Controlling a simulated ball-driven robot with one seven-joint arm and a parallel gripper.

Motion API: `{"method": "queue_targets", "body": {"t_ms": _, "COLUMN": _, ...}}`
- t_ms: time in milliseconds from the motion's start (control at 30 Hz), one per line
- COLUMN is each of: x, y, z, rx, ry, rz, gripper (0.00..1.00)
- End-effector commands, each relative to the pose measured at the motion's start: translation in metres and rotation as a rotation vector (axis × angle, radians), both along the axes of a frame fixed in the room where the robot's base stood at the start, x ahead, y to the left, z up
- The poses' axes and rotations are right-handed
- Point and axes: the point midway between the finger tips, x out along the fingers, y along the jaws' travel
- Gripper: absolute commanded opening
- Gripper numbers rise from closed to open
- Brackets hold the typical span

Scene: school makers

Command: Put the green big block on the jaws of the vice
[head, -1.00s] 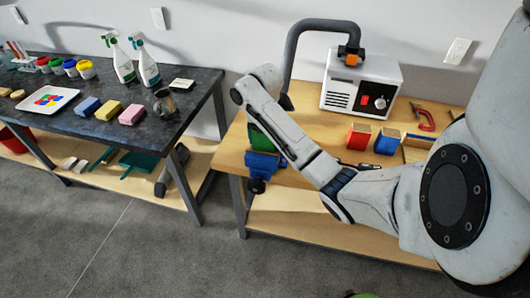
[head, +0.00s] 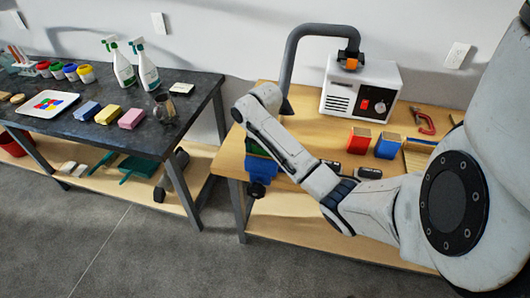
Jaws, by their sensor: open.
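The blue vice (head: 264,172) is fixed at the left front edge of the wooden workbench, with its dark handle below.
A red box (head: 358,140) and a blue box (head: 387,146) stand right of my arm. Dark items (head: 369,173) lie in front of them. A white machine (head: 362,90) with a grey hose and a red clamp (head: 425,123) are behind. A dark table (head: 60,130) stands left across a gap.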

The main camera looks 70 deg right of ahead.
Motion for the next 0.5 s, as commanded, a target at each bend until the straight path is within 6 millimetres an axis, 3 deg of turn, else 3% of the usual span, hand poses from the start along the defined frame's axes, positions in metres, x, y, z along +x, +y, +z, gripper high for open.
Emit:
{"method": "queue_targets", "body": {"t_ms": 267, "x": 0.0, "y": 0.0, "z": 0.007, "rx": -0.002, "ry": -0.001, "rz": 0.001, "gripper": 1.0}}
{"method": "queue_targets", "body": {"t_ms": 367, "x": 0.001, "y": -0.001, "z": 0.02, "rx": -0.004, "ry": -0.002, "rz": 0.001, "gripper": 1.0}}
{"method": "queue_targets", "body": {"t_ms": 500, "x": 0.0, "y": -0.001, "z": 0.055, "rx": -0.003, "ry": -0.002, "rz": 0.0, "gripper": 1.0}}
